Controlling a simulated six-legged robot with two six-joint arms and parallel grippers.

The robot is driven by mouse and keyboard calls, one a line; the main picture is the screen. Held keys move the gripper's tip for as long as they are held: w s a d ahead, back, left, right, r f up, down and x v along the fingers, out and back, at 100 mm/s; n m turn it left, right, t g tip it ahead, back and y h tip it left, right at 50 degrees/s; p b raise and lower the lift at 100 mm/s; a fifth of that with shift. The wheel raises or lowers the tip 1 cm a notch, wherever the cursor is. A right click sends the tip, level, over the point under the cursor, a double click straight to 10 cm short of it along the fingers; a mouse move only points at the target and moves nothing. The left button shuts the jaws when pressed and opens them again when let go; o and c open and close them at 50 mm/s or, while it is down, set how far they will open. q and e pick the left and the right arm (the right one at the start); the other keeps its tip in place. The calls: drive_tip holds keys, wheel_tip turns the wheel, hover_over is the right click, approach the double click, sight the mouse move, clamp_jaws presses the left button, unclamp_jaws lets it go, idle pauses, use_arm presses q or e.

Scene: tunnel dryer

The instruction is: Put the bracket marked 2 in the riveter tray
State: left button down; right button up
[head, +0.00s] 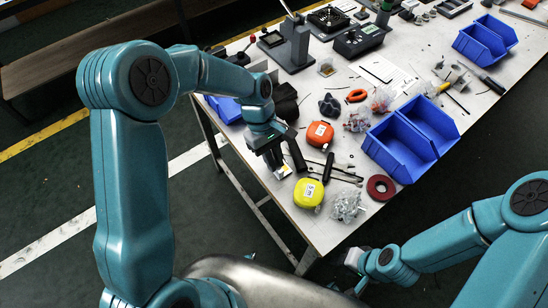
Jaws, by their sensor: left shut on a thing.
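My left gripper (277,163) points down over the near left edge area of the white table (330,228). It is shut on a small piece with a white and yellow face (284,171), mostly hidden by the jaws. It may be the bracket, but I cannot read a 2 on it. I cannot tell whether it touches the table. A blue open bin (400,148) with two compartments stands to the right. I cannot tell which container is the riveter tray. My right gripper (354,259) is low, off the table's front edge, and its jaws are unclear.
An orange tape measure (320,134), a yellow one (309,193), a bag of small parts (346,205) and a dark red ring (381,188) crowd the near end. A grey upright tool (291,46) stands farther back. More blue bins (485,40) stand at far right.

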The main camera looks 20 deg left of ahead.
use_arm(q)
drive_tip(key=shift+f, duration=0.15)
drive_tip(key=c, duration=1.1)
unclamp_jaws()
